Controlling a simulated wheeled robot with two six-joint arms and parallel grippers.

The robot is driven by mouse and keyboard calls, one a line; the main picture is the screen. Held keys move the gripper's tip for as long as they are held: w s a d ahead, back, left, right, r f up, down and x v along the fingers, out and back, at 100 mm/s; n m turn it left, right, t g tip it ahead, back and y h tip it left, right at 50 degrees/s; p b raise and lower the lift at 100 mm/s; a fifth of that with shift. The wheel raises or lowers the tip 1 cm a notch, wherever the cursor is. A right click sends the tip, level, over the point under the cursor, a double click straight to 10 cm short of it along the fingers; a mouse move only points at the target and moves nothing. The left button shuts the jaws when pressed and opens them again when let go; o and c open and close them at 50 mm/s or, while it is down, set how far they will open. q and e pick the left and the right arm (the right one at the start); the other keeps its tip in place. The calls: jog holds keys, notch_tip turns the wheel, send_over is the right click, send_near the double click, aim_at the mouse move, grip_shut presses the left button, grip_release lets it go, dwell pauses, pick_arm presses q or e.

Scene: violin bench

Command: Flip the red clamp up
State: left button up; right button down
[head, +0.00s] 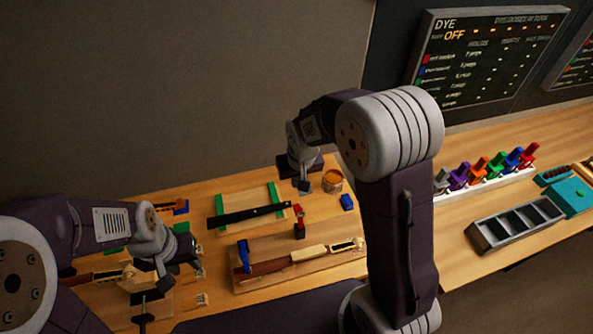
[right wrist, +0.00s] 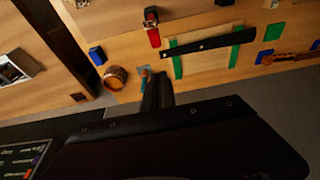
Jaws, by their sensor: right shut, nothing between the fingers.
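The red clamp (head: 299,222) stands at the back edge of the board that bears a violin neck. In the right wrist view the red clamp (right wrist: 152,28) shows near the top, with a bright red part and a dark part. My right gripper (head: 304,186) is behind the red clamp, above the bench and apart from it. Its fingers (right wrist: 158,92) are together and empty. My left gripper (head: 178,264) is over the left part of the bench, away from the red clamp. Its fingers are too dark to read.
A black fingerboard (head: 248,216) lies across a board with green strips. A blue clamp (head: 243,257) stands on the neck's board (head: 345,266). A jar (head: 332,181) and a blue block (head: 347,202) are to the right. A grey compartment tray (head: 514,224) is further right.

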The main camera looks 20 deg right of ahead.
jog(key=v, duration=0.4)
jog(key=shift+w+a+r, duration=0.1)
jog(key=shift+w+r, duration=0.1)
jog(key=shift+r, duration=0.05)
